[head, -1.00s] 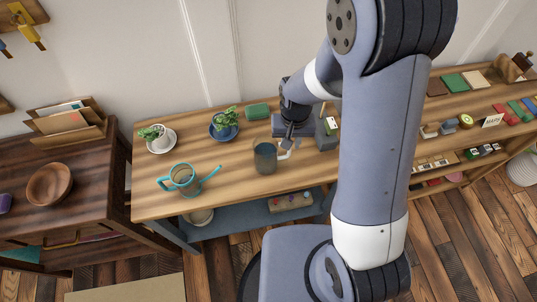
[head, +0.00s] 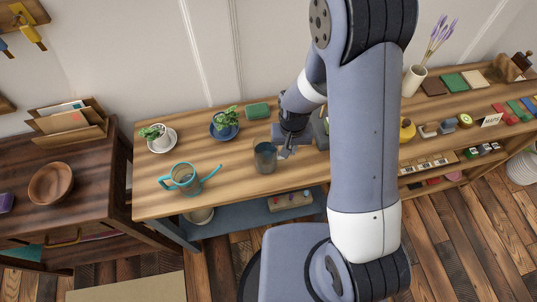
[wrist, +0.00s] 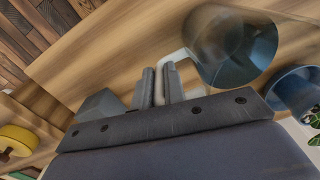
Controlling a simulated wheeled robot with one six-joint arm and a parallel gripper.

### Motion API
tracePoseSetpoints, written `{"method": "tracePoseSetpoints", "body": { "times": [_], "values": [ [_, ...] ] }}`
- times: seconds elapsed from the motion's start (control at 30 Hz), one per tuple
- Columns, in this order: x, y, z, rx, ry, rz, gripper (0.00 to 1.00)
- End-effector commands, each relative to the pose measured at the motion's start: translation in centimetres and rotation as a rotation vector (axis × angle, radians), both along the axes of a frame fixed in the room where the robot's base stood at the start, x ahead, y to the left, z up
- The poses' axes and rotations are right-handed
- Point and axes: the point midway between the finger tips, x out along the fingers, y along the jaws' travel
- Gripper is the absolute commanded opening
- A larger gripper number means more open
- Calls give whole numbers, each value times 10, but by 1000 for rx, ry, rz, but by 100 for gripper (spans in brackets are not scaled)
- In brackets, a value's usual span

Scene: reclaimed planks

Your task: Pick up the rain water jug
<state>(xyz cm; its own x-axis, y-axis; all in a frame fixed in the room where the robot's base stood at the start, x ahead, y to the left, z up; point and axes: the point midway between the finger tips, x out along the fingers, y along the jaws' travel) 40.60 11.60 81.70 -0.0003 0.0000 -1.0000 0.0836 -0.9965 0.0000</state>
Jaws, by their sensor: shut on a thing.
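The jug (head: 265,158) is a dark, see-through grey-blue vessel with a pale handle, upright on the wooden bench. It also shows in the wrist view (wrist: 232,48), at the upper right. My gripper (head: 286,152) is at the jug's right side, on the handle. In the wrist view its two fingers (wrist: 160,86) are closed around the pale handle. The jug looks to be resting on the bench top; no gap below it is visible.
A teal watering can (head: 185,179) stands left of the jug. A green block (head: 257,111) lies at the back. A grey block (wrist: 100,106) is close to my fingers.

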Motion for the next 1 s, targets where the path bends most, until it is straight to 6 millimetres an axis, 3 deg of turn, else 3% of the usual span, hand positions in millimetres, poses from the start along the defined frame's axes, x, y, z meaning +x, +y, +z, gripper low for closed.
{"method": "tracePoseSetpoints", "body": {
  "times": [0.67, 1.0],
  "values": [
    [1, 0, 2, 1, -2, 0, 0],
    [1, 1, 19, 1, -5, 0, 0]
  ]
}}
